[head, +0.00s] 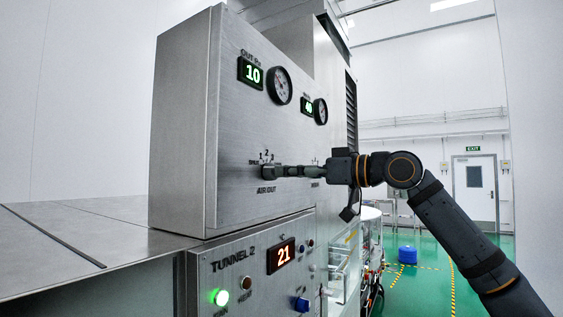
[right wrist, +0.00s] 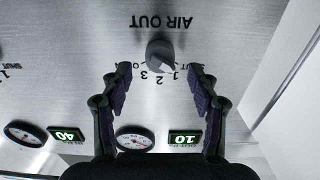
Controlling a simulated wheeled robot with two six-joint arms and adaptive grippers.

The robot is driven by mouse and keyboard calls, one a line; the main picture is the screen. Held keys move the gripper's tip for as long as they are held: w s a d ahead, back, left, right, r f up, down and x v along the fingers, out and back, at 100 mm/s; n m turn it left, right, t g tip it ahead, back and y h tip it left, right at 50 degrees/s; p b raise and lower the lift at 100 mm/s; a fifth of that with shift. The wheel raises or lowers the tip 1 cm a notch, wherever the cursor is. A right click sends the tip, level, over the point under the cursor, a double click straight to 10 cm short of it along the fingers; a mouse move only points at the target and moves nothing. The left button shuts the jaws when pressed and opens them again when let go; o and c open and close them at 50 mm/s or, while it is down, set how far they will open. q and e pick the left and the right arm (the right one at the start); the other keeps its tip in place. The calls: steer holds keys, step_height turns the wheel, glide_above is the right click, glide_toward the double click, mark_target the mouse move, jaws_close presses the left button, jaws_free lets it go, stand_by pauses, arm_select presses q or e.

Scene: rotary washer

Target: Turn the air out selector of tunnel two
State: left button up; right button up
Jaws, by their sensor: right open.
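The air out selector (head: 267,171) is a small dark knob on the upper metal panel, above the label AIR OUT, with position numbers around it. In the right wrist view, which sees the panel upside down, the grey knob (right wrist: 160,56) shows at top centre. My right gripper (head: 284,171) reaches in from the right, close in front of the selector. In the right wrist view my right gripper (right wrist: 159,74) is open, its fingertips apart to either side just below the knob, with nothing between the pads. Exact contact is hard to tell. My left gripper is out of view.
A display reading 10 (head: 251,73) and a round gauge (head: 279,86) are above the selector. Below is the TUNNEL 2 panel (head: 240,290) with a red display reading 21 (head: 281,255), a lit green button (head: 221,297) and other controls. A metal tabletop (head: 60,240) extends left.

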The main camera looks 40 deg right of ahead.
mark_target(273, 172)
arm_select(q)
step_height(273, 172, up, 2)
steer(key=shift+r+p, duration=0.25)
steer(key=shift+p, duration=0.55)
arm_select(e)
steer(key=x, duration=0.3)
steer(key=shift+w, duration=0.25)
steer(key=shift+a, duration=0.1)
steer(key=c, duration=1.1)
steer(key=shift+c, duration=0.2)
